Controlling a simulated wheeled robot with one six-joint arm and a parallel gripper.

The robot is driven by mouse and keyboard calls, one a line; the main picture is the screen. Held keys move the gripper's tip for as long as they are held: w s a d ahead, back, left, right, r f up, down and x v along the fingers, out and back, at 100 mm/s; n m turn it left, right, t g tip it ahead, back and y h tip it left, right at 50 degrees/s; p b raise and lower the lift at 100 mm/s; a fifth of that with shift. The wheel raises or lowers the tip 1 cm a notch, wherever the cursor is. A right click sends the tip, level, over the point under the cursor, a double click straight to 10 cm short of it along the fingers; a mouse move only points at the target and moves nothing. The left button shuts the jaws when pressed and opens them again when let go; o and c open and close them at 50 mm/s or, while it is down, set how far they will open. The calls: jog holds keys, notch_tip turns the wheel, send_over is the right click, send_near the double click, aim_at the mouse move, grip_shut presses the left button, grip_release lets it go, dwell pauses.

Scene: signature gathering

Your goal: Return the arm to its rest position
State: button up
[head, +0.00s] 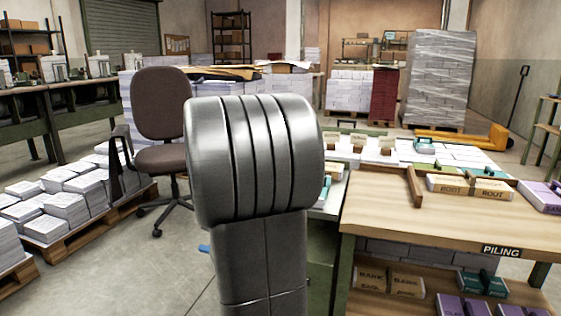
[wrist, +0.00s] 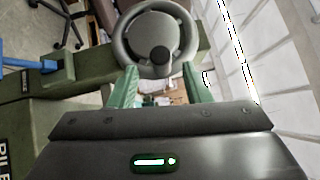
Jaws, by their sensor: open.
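My grey arm (head: 255,180) stands upright in the middle of the head view, its thick rounded link hiding part of the room and the left end of the worktable. My gripper is hidden in the head view. In the wrist view my gripper (wrist: 160,68) shows two green fingers spread apart, with nothing held between them. A dark grey wheel-like ring (wrist: 124,42) with a round knob lies beyond the fingertips; I cannot tell how far off it is.
A brown office chair (head: 160,105) and pallets of paper (head: 58,215) stand at the left. Floor between chair and arm is clear.

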jog(key=x, duration=0.5)
jog(key=shift+w+r+p, duration=0.15)
jog(key=shift+r+p, duration=0.2)
jog(key=shift+p, duration=0.05)
jog(key=shift+r+n+g+p, duration=0.3)
jog(key=shift+n+p, duration=0.1)
jog(key=shift+p, duration=0.45)
jog(key=shift+r+n+g+h+p, duration=0.2)
jog(key=shift+n+g+h+p, duration=0.2)
jog(key=shift+p, duration=0.8)
